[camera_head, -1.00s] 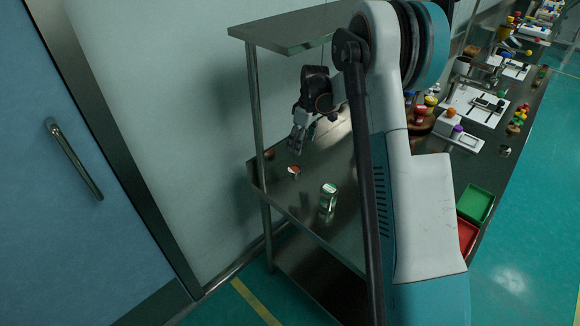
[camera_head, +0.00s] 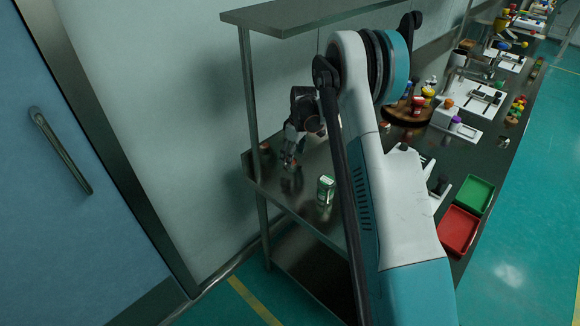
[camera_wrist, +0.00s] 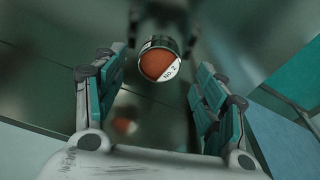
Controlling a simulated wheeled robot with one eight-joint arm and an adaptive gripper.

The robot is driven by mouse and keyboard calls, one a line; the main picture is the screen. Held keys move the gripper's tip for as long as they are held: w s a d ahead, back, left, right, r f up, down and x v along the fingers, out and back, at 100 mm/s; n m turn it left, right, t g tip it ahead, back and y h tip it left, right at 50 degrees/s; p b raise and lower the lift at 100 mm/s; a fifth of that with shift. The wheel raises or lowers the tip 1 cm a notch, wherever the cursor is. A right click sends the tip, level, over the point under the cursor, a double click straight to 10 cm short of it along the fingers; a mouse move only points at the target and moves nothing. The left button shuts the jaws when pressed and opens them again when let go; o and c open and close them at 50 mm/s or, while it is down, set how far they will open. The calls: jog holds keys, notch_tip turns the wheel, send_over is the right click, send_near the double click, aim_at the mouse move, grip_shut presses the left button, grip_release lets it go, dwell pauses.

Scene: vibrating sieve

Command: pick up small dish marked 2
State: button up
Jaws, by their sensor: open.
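The small dish marked 2 (camera_wrist: 160,65) shows in the wrist view as a round dish with orange-brown contents and a white label reading "No. 2". It lies between the lines of my two fingers, with a visible gap on each side. My gripper (camera_wrist: 155,75) is open and empty. In the head view my gripper (camera_head: 290,160) is low over the metal shelf (camera_head: 310,222), right at the dish, and mostly covers it. Whether a fingertip touches the dish cannot be told.
A green and white can (camera_head: 326,189) stands on the shelf right of my gripper. Another small brownish dish (camera_head: 265,147) sits near the shelf's back left corner post. An upper shelf (camera_head: 300,18) hangs above. Red (camera_head: 459,230) and green (camera_head: 475,194) trays lie on the right bench.

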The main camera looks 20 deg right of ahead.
jog(key=f, duration=0.2)
jog(key=f+b, duration=0.1)
jog(key=shift+w+a+f, duration=0.1)
jog(key=shift+w+a, duration=0.05)
jog(key=shift+w, duration=0.1)
jog(key=c, duration=1.1)
